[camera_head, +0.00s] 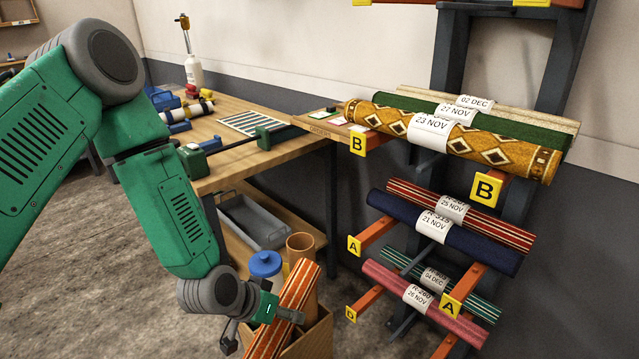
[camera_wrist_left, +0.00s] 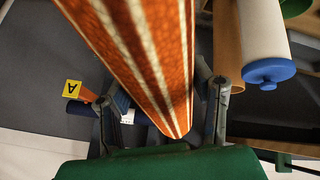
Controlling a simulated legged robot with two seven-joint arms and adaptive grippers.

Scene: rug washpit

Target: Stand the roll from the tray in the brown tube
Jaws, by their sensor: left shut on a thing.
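My left gripper (camera_head: 262,326) is shut on an orange roll with cream stripes (camera_head: 297,290), which it holds tilted, upper end leaning right. In the left wrist view the roll (camera_wrist_left: 140,50) runs between the two fingers (camera_wrist_left: 160,100). The brown tube (camera_head: 301,243) stands upright in a brown box (camera_head: 314,340), just behind the roll, which hides part of it. The tube also shows in the left wrist view (camera_wrist_left: 226,50), beside the roll. The roll is outside the tube's mouth. The grey tray (camera_head: 250,222) on the bench's lower shelf looks empty. My right gripper is out of view.
A white tube with a blue cap (camera_head: 265,264) stands left of the brown tube. A rack at right bears several labelled rolls (camera_head: 455,140) on orange arms (camera_head: 375,232) that jut out. The workbench (camera_head: 230,105) with tools stands behind. Floor at lower left is clear.

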